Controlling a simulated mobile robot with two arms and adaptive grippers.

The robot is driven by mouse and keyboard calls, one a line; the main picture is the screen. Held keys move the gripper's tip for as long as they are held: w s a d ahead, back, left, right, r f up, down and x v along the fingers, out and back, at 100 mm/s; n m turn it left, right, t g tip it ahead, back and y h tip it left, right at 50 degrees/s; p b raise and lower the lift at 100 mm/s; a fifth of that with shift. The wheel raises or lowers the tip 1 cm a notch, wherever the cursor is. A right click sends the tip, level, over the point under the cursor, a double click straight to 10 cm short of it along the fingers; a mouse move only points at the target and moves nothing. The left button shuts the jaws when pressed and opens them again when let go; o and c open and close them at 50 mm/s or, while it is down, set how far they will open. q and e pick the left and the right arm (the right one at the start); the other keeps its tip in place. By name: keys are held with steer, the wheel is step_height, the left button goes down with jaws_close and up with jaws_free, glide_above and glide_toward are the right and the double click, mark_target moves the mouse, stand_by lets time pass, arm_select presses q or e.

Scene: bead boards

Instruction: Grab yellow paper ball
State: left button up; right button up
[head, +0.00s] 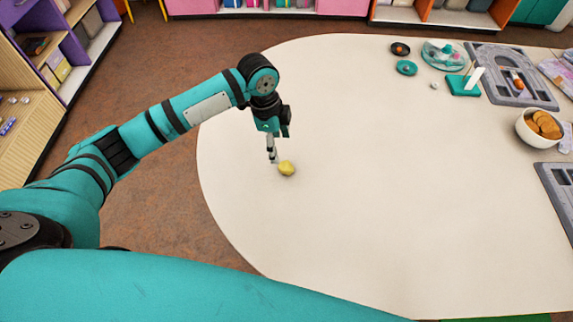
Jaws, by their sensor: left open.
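The yellow paper ball (287,168) lies on the pale table (370,220), near its rounded left end. My left gripper (273,160) points down just left of the ball, its fingertips close beside it at about table height. The gripper is open; I cannot tell whether a finger touches the ball. The view shows the fingers nearly edge-on, so the gap between them is hard to see. My right gripper is not in view.
At the right of the table are a white bowl (524,130) of orange-brown pieces, a grey board (500,75), a teal box (462,86) and small round dishes (406,68). The table around the ball is clear. Shelves (50,60) stand at the left.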

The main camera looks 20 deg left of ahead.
mark_target(286, 164)
arm_select(q)
steer(key=f, duration=0.3)
steer(key=shift+w+d+f, duration=0.15)
steer(key=shift+d, duration=0.15)
steer(key=shift+f, duration=0.6)
steer(key=shift+d+f, duration=0.15)
steer(key=shift+f, duration=0.1)
steer(key=f, duration=0.1)
steer(key=d+f+p, duration=0.1)
steer(key=f, duration=0.1)
steer(key=shift+w+f, duration=0.15)
steer(key=shift+f, duration=0.1)
steer(key=shift+d+f, duration=0.1)
steer(key=shift+f, duration=0.45)
steer(key=c, duration=0.8)
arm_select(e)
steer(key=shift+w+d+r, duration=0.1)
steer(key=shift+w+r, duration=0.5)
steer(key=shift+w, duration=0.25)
